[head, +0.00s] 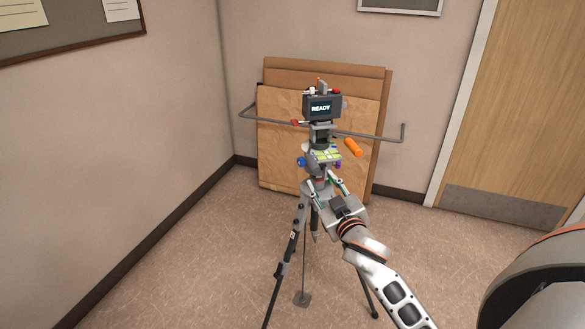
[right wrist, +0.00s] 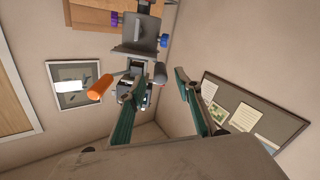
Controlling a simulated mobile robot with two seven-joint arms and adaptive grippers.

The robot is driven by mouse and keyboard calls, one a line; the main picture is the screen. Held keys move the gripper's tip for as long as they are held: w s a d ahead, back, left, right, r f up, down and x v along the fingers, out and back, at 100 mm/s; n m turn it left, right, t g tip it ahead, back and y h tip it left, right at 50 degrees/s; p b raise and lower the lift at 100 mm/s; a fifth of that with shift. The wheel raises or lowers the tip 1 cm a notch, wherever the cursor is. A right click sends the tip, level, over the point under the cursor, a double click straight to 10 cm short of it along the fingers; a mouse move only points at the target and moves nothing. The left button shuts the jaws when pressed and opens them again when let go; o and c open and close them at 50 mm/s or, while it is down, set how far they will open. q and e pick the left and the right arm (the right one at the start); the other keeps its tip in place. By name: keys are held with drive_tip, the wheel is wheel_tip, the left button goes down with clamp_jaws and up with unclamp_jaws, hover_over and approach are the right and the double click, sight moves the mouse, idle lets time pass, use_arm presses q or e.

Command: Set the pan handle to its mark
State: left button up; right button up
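A tripod (head: 296,235) stands on the floor and carries a pan head with a dark box (head: 322,107) on top, whose screen reads READY. An orange grip (head: 352,147), apparently the pan handle's, points down to the right from the head; it also shows in the right wrist view (right wrist: 100,84), left of my fingers. A yellow-green plate (head: 324,155) sits below the box. My right gripper (head: 323,181) is open, just below the head and the orange grip. In the right wrist view its green-padded fingers (right wrist: 160,78) are apart, with no hold on the grip. I cannot make out the mark. My left gripper is not in view.
A blue knob (head: 301,161) and a purple knob (head: 338,164) stick out from the head near my fingers. Brown boards (head: 280,168) lean on the wall behind, crossed by a grey bar (head: 393,139). A wooden door (head: 525,110) is at right. The floor around the tripod is clear.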

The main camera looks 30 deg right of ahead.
sight(313, 164)
drive_tip(key=shift+w+a+r, duration=0.2)
drive_tip(key=shift+w+r, duration=0.15)
drive_tip(key=shift+r, duration=0.25)
drive_tip(key=shift+w, duration=0.25)
drive_tip(key=x, duration=0.7)
drive_tip(key=shift+w+d+r, duration=0.1)
drive_tip(key=shift+d, duration=0.05)
clamp_jaws()
